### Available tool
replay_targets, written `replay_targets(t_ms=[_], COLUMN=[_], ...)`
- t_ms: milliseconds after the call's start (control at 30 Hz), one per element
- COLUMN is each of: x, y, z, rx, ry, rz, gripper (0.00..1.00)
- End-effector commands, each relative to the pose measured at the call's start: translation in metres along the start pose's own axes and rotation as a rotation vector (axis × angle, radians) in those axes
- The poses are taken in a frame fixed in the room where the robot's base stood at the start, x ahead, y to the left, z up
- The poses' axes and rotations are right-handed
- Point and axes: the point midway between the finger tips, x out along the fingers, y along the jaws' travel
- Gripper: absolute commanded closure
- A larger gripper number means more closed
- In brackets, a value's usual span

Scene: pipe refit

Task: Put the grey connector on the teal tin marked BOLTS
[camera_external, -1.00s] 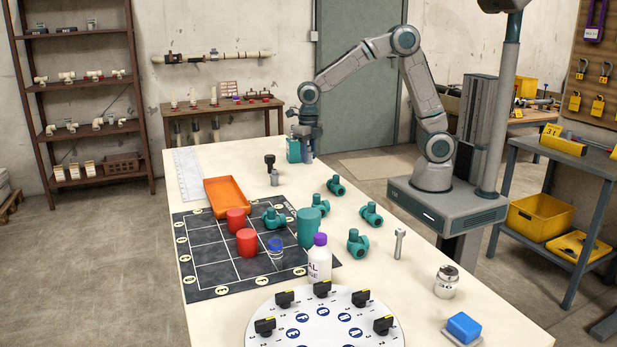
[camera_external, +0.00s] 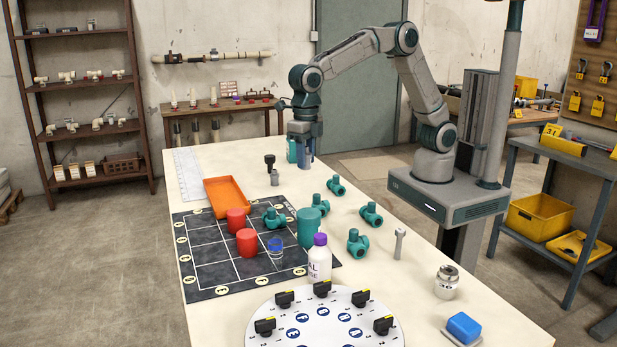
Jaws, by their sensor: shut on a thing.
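My gripper (camera_external: 305,146) points down over the far end of the long cream table. It is shut on a blue-grey piece (camera_external: 306,162), which looks like the grey connector, though the jaws cover much of it. I cannot tell whether the held piece touches the table or the tin.
A small grey part (camera_external: 275,178) and a black-topped part (camera_external: 269,161) stand left of the gripper. An orange tray (camera_external: 229,195) lies nearer, beside a dark grid mat (camera_external: 207,282). Several teal pipe fittings (camera_external: 336,186) are spread to the right.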

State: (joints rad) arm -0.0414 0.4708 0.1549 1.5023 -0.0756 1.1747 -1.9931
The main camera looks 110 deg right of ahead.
Motion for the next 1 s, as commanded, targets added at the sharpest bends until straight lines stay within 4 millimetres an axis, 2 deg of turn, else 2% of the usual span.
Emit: replay_targets(t_ms=[200,400,533,800,1000], x=[0.029,0.047,0.054,0.088,0.091], y=[0.041,0.063,0.066,0.066,0.066], z=[-0.032,-0.048,-0.050,-0.051,-0.050], rx=[-0.005,-0.001,0.000,0.000,0.000], ry=[0.001,-0.001,-0.001,-0.001,-0.001], rz=[-0.002,0.000,-0.002,-0.002,0.000], gripper=[0.90,0.90,0.90,0.90,0.90])
